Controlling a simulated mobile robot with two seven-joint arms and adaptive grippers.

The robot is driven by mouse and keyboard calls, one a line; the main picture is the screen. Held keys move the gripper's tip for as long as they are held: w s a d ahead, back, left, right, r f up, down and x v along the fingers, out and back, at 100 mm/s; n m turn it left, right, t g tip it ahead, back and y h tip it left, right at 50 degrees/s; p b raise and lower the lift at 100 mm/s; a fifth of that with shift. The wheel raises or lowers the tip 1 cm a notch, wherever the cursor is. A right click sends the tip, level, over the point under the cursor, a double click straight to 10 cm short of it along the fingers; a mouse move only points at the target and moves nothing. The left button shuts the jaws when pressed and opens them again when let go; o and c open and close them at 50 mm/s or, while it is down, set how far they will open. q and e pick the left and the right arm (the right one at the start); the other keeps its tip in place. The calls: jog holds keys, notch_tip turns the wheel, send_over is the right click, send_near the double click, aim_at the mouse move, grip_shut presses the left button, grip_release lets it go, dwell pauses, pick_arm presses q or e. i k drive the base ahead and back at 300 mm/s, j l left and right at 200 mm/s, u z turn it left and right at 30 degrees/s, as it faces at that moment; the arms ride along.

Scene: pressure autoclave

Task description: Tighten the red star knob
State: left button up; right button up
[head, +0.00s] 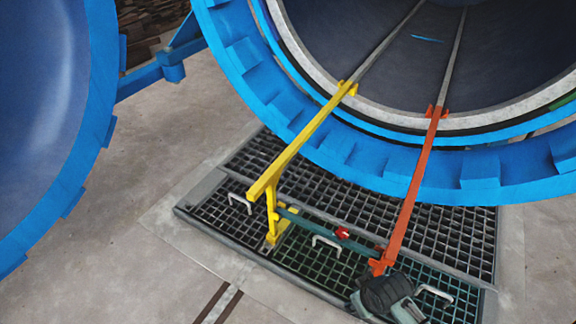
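The red star knob (342,233) is a small red piece on the dark green crossbar (322,228) that runs between the yellow rail (300,150) and the orange rail (412,195). What looks like my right gripper (378,290) is a dark shape at the bottom, right of centre. It is close to the foot of the orange rail, below and right of the knob and apart from it. Its fingers cannot be made out, so I cannot tell whether it is open or shut. My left gripper is not in view.
The open blue autoclave vessel (330,150) fills the upper right, and its blue door (45,120) stands at the left. A floor grating (450,235) with white handles (327,243) lies below the rails. Bare concrete (150,180) is clear between door and grating.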

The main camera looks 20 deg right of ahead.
aim_at(341, 233)
jog(key=z, duration=1.05)
